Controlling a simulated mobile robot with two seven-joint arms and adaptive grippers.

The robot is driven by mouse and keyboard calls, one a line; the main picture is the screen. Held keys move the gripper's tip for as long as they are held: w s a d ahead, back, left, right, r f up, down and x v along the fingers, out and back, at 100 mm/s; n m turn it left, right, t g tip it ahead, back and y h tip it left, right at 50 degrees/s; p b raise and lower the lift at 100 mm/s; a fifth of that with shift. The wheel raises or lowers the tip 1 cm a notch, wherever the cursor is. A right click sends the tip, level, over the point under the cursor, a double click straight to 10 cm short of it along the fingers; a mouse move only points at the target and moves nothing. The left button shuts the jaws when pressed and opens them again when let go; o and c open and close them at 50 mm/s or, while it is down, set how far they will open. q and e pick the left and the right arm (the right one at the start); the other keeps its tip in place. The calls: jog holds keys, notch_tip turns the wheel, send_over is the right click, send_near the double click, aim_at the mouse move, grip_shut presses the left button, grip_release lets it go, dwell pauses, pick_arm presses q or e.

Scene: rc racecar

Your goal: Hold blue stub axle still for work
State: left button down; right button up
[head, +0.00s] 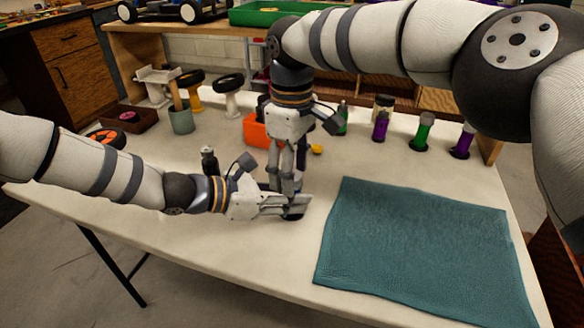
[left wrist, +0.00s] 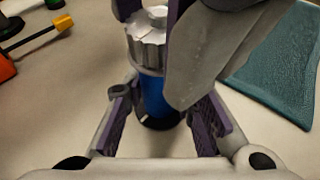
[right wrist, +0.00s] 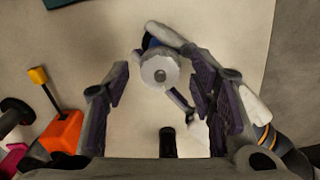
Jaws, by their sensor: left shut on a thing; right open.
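The blue stub axle (left wrist: 153,95) stands upright in the left wrist view, on a dark round base. A silver ridged piece (left wrist: 148,50) sits on its top. My left gripper (left wrist: 165,118) is shut on the blue stub axle from the side, low over the table. My right gripper (right wrist: 158,82) points down from above and is open. Its fingers stand on either side of the silver piece, with gaps showing in the right wrist view. In the head view my left gripper (head: 298,204) and right gripper (head: 284,188) meet and mostly hide the axle.
A teal mat (head: 420,245) lies right of the grippers. A dark bottle (head: 209,160) stands close behind the left arm. Purple and green bottles (head: 422,132) and a grey cup (head: 181,121) stand farther back.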

jog(key=c, duration=1.2)
jog(key=shift+m, duration=0.8)
jog(key=o, duration=1.2)
jog(key=shift+r, duration=0.15)
notch_tip(320, 180, up, 12)
